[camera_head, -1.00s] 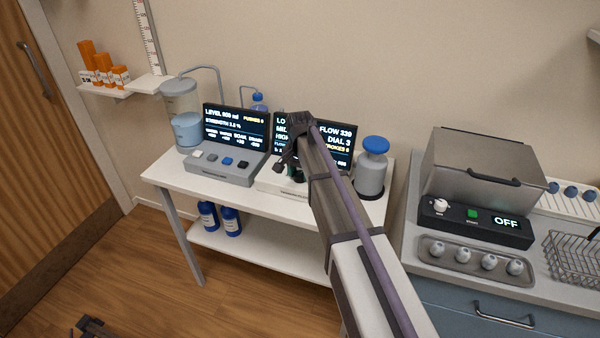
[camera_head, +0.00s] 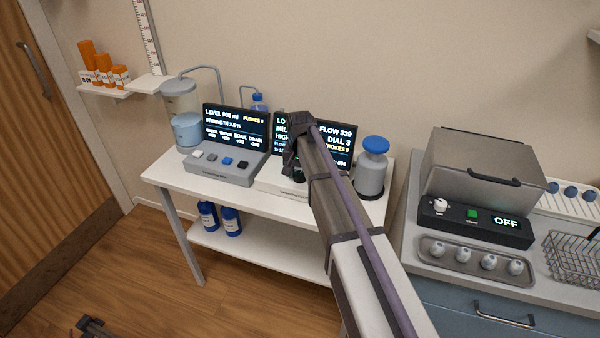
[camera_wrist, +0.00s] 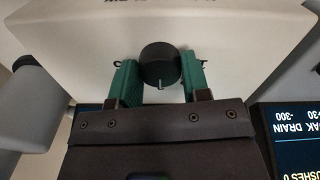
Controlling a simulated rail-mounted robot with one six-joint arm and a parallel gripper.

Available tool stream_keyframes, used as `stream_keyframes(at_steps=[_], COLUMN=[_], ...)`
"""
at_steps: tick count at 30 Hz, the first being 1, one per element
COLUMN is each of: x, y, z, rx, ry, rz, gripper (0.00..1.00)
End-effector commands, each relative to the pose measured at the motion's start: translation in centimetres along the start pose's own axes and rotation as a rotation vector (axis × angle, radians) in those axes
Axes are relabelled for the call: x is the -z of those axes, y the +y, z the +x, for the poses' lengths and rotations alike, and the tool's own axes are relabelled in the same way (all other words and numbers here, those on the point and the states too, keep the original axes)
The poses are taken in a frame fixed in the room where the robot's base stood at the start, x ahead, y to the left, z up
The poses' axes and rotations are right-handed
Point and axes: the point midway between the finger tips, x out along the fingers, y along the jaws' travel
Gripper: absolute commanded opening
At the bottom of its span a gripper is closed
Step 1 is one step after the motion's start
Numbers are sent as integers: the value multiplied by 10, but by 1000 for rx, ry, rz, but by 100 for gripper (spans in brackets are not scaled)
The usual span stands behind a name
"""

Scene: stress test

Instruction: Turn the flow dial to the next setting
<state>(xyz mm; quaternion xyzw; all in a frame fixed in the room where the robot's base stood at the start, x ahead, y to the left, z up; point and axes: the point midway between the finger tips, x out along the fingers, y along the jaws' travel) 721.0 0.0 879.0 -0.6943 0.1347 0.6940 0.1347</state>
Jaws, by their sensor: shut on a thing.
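The flow dial is a round black knob (camera_wrist: 158,63) with a small pale pointer mark, on the front of a white unit (camera_wrist: 222,22) in the wrist view. My gripper (camera_wrist: 160,75) has its two green fingers on either side of the knob, shut on it. In the head view my gripper (camera_head: 297,172) is at the white unit (camera_head: 268,183), and my arm hides the knob there.
A grey console (camera_head: 222,168) with several buttons stands left of the white unit. A grey bottle with a blue cap (camera_head: 371,172) stands close on the right. A steel-lidded machine (camera_head: 480,170) is on the counter farther right.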

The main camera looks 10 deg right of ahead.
Motion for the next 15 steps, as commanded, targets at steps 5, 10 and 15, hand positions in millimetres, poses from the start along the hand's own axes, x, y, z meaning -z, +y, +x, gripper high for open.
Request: stream_keyframes(at_steps=[5,10,15], x=[0,0,0], y=[0,0,0], z=[0,0,-1], rx=[0,0,0], ry=[-1,0,0], rz=[0,1,1], gripper=[58,68,68])
